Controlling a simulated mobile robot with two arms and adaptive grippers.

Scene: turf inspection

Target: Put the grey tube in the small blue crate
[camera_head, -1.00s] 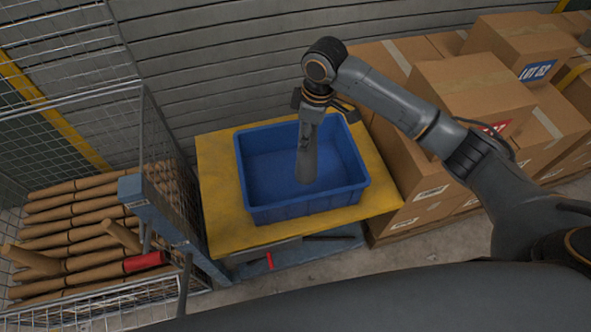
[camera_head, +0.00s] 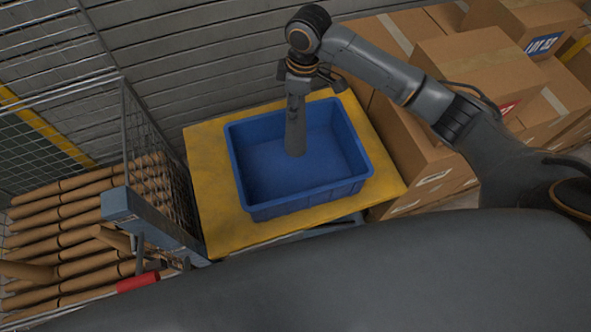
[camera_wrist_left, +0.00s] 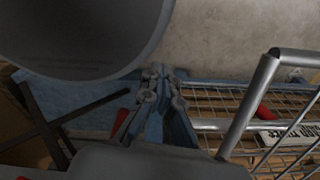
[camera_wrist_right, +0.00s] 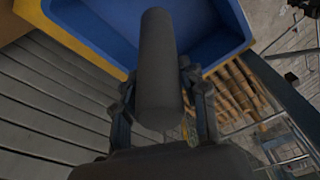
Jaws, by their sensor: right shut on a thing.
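The grey tube (camera_head: 295,130) hangs upright from my right gripper (camera_head: 298,88), its lower end seen against the inside of the small blue crate (camera_head: 258,211). I cannot tell whether it touches the crate's floor. In the right wrist view my right gripper (camera_wrist_right: 163,85) is shut around the tube (camera_wrist_right: 158,50), with the crate (camera_wrist_right: 222,62) beyond it. The crate is otherwise empty where I can see inside. My left gripper (camera_wrist_left: 163,88) shows only in the left wrist view, its fingers close together with nothing seen between them.
The crate stands on a yellow-topped stand (camera_head: 212,190). Stacked cardboard boxes (camera_head: 480,75) crowd the right. A wire cage (camera_head: 150,170) with several brown tubes (camera_head: 60,215) stands at the left. A slatted wall (camera_head: 200,60) is behind.

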